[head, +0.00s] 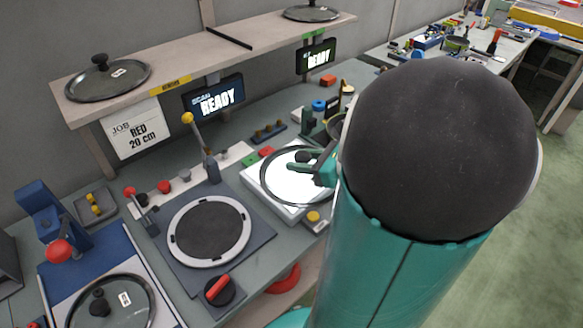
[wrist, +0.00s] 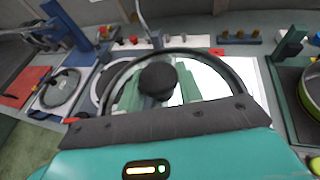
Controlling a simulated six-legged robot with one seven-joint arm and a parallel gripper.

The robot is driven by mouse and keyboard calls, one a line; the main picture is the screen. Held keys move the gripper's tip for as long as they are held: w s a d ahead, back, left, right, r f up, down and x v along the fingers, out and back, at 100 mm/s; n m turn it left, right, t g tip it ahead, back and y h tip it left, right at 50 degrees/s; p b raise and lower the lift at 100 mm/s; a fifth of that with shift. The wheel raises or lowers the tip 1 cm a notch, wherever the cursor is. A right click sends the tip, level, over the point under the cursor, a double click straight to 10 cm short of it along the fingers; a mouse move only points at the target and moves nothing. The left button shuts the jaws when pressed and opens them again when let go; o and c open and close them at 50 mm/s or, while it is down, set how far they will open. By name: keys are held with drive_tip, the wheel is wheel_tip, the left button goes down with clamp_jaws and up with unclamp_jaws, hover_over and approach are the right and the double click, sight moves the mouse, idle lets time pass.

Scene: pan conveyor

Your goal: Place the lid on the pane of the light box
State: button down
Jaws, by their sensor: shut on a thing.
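A glass lid with a dark rim (head: 264,190) is in my gripper (head: 316,165). The gripper is shut on its black knob, which also shows in the wrist view (wrist: 158,78). The lid is roughly level over the bright white pane (head: 292,188) of the light box (head: 255,196), covering most of it. I cannot tell whether the rim touches the pane or hangs slightly above. In the wrist view the lit pane (wrist: 205,82) shows through the glass. My arm hides the right side of the light box in the head view.
A round plate in a dark base (head: 210,230) lies left of the light box, with a red-handled knob (head: 218,290) in front. Another lid (head: 110,305) lies on a blue-edged stand. Shelf lids (head: 107,80) (head: 312,13) sit above. Levers (head: 200,145) stand behind the plate.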

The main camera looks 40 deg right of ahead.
sight(298, 148)
drive_tip(key=w+d+f, duration=0.1)
drive_tip(key=w, duration=0.1)
drive_tip(key=w+d+f, duration=0.1)
drive_tip(key=w+d, duration=0.1)
drive_tip(key=w+d+f, duration=0.2)
drive_tip(key=shift+w, duration=0.4)
drive_tip(key=w+f, duration=0.1)
drive_tip(key=w+d+f, duration=0.1)
drive_tip(key=f, duration=0.1)
drive_tip(key=w+d+f, duration=0.1)
drive_tip(key=f, duration=0.1)
drive_tip(key=shift+w+d+f, duration=0.15)
drive_tip(key=shift+w+d, duration=0.1)
drive_tip(key=shift+w, duration=0.1)
drive_tip(key=shift+w+d+f, duration=0.1)
drive_tip(key=shift+w+f, duration=0.05)
drive_tip(key=shift+f, duration=1.55)
drive_tip(key=shift+f, duration=0.1)
drive_tip(key=c, duration=0.9)
unclamp_jaws()
drive_tip(key=shift+f, duration=0.1)
drive_tip(key=shift+c, duration=0.2)
